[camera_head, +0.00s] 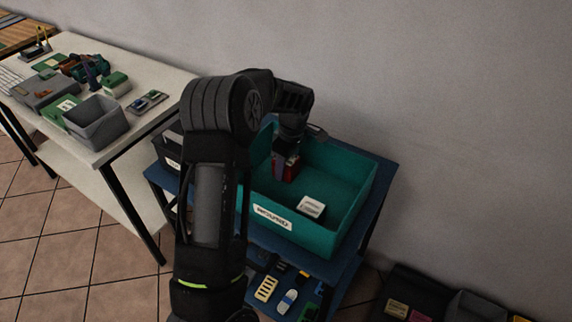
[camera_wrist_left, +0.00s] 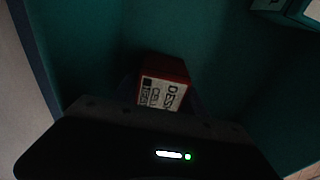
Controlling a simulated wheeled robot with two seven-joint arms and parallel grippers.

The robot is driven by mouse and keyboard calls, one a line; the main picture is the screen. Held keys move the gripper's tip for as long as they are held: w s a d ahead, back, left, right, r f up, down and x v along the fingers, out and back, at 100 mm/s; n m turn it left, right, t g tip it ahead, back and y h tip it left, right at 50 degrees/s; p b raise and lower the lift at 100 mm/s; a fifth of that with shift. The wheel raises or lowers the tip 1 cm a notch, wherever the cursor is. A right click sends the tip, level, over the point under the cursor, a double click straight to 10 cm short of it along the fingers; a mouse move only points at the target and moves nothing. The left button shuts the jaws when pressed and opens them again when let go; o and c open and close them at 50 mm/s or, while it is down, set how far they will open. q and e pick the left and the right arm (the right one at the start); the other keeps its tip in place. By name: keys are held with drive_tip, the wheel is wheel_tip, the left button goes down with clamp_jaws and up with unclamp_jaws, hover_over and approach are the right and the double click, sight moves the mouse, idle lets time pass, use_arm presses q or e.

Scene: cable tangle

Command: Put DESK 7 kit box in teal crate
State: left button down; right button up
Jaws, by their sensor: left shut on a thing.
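The teal crate (camera_head: 345,222) stands on a blue cart shelf, with a white label on its front wall. The kit box is a red box (camera_head: 291,168) with a white label; in the left wrist view the box (camera_wrist_left: 167,84) shows the word DESK, the number not readable. My left gripper (camera_head: 285,156) reaches down into the crate's back left part and is shut on the red box. The box is below the crate's rim; I cannot tell whether it touches the floor. My left arm hides the crate's left end. My right gripper is not in view.
A small white box (camera_head: 311,206) lies in the crate at the front right. A dark bin (camera_head: 170,150) stands left of the crate. A white table (camera_head: 120,150) at left holds a grey bin (camera_head: 97,123) and clutter. Several small items lie on the cart's lower shelf.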

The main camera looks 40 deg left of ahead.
sight(291, 160)
use_arm(q)
drive_tip(key=c, duration=0.6)
unclamp_jaws()
drive_tip(key=shift+f, duration=0.1)
drive_tip(key=r, duration=0.4)
drive_tip(key=d+r, duration=0.1)
drive_tip(key=r, duration=0.3)
drive_tip(key=r+b, duration=0.1)
drive_tip(key=r, duration=0.3)
drive_tip(key=shift+d+r, duration=0.1)
drive_tip(key=shift+d, duration=0.15)
